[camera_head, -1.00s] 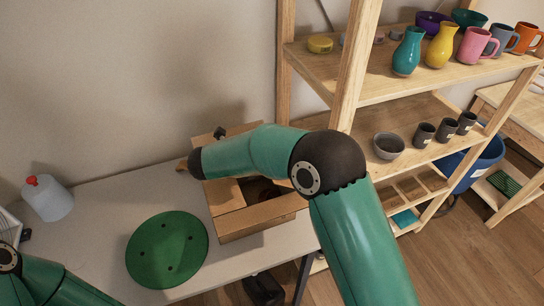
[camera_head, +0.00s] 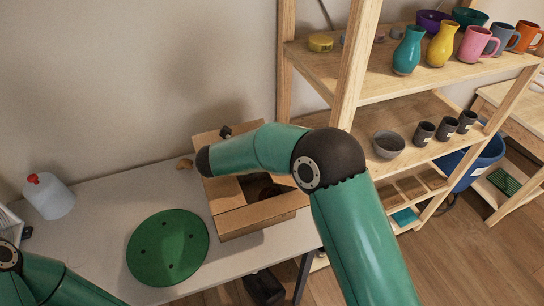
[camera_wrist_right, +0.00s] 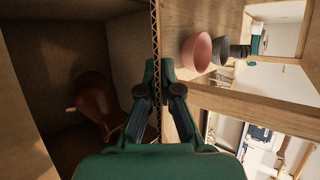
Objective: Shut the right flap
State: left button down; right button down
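An open cardboard box (camera_head: 262,217) stands on the table, with a brown object (camera_head: 270,191) inside. My right arm crosses over the box and hides much of its top, including the right flap in the head view. In the right wrist view, my right gripper (camera_wrist_right: 160,70) has its two fingers close together, one on each side of a corrugated cardboard edge (camera_wrist_right: 155,35). I cannot tell whether they touch it or which panel it is. The brown object (camera_wrist_right: 92,100) lies inside, left of the fingers. My left gripper is out of view; only my left arm shows at lower left.
A green disc (camera_head: 167,248) lies on the table (camera_head: 100,205) left of the box. A white bottle with a red cap (camera_head: 48,196) stands at far left. A wooden shelf (camera_head: 440,85) with vases, mugs and bowls rises close on the right.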

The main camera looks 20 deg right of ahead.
jog(key=shift+f, duration=0.1)
jog(key=f+h, duration=0.1)
jog(key=h, duration=0.1)
jog(key=a+f+n+h+b, duration=0.1)
jog(key=h, duration=0.1)
jog(key=shift+a+t, duration=0.15)
jog(key=shift+t, duration=0.15)
jog(key=c, duration=1.9)
grip_release()
jog(key=o, duration=0.5)
jog(key=shift+r, duration=0.1)
jog(key=shift+s, duration=0.1)
jog(key=v, duration=0.7)
jog(key=shift+a, duration=0.2)
